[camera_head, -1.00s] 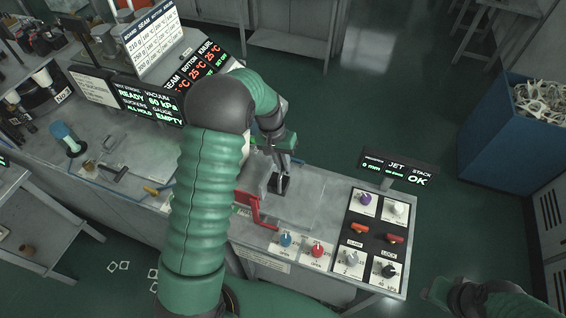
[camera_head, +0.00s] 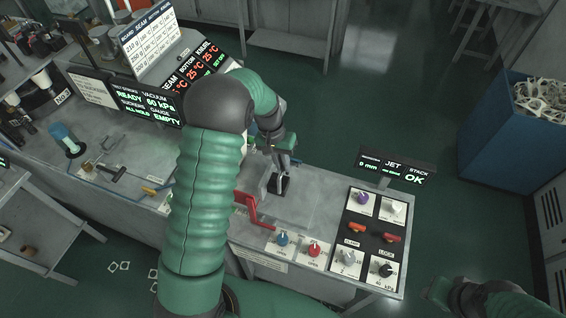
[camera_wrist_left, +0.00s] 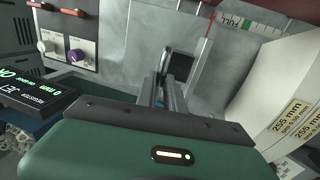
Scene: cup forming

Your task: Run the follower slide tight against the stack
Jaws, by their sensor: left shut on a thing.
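My left gripper (camera_head: 283,163) is over the bench, just beyond the red lever. It is shut on the dark upright handle (camera_wrist_left: 179,66), which I take to be the follower slide's; its dark base (camera_head: 280,186) shows below the fingers in the head view. In the left wrist view the fingers (camera_wrist_left: 166,88) reach to the handle. A large pale curved piece (camera_wrist_left: 268,92) with 255 mm labels stands at the right there; I cannot tell whether it is the stack. Contact between slide and stack is not visible. My right gripper (camera_head: 440,292) is at the lower right, its fingers unclear.
A red lever (camera_head: 258,214) is close in front of my left gripper. A knob panel (camera_head: 372,237) lies to the right, with a display (camera_head: 396,168) behind it reading "OK" under STACK. A blue bin (camera_head: 512,130) stands beyond the bench.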

